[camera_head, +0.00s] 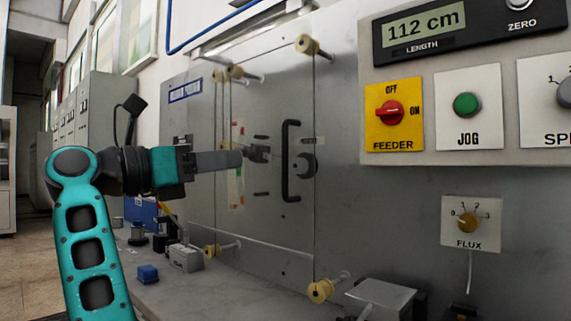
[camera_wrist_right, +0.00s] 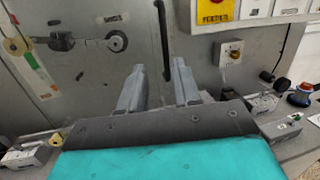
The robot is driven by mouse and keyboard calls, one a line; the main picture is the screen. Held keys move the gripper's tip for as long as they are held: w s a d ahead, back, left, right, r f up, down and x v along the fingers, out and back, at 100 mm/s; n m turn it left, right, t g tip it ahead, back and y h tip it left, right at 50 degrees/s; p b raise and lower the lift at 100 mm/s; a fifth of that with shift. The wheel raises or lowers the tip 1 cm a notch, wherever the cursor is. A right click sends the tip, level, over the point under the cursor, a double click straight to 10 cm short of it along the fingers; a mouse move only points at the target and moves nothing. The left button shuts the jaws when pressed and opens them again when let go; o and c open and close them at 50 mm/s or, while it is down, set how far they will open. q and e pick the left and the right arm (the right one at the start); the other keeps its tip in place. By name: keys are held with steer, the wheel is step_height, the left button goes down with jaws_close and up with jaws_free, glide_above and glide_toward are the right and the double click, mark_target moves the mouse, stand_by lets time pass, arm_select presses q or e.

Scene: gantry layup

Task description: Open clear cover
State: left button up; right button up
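The clear cover (camera_head: 272,215) stands upright in front of the grey machine panel and looks closed. Its black bar handle (camera_head: 285,165) runs vertically and also shows in the right wrist view (camera_wrist_right: 162,35). A dark lever and a round knob (camera_head: 306,165) show at the panel in the head view, and at the left in the wrist view. My right gripper (camera_head: 243,158) points at the cover, left of the handle and apart from it. In the wrist view its two fingers (camera_wrist_right: 159,68) are spread with nothing gripped; the handle's lower end appears between and beyond them. My left gripper is out of view.
Yellow rollers (camera_head: 320,291) on rods stick out near the cover's corners. A control box with the red feeder switch (camera_head: 390,112) and green jog button (camera_head: 466,104) is at the upper right. A flux dial (camera_head: 467,223) sits below. Small blocks (camera_head: 186,258) stand on the ledge.

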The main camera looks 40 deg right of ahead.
mark_target(283, 157)
steer(key=shift+m+t+y, duration=0.3)
steer(key=shift+y, duration=0.2)
steer(key=d+b, duration=0.1)
steer(key=d, duration=0.3)
steer(key=s+d+b, duration=0.1)
steer(key=d, duration=0.3)
steer(key=s+d+r+b, duration=0.1)
steer(key=d, duration=0.3)
steer(key=shift+s, duration=0.1)
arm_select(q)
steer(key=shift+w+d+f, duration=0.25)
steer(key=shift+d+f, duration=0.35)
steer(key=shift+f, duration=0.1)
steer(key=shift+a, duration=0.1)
arm_select(e)
jaws_close()
steer(key=shift+f, duration=0.1)
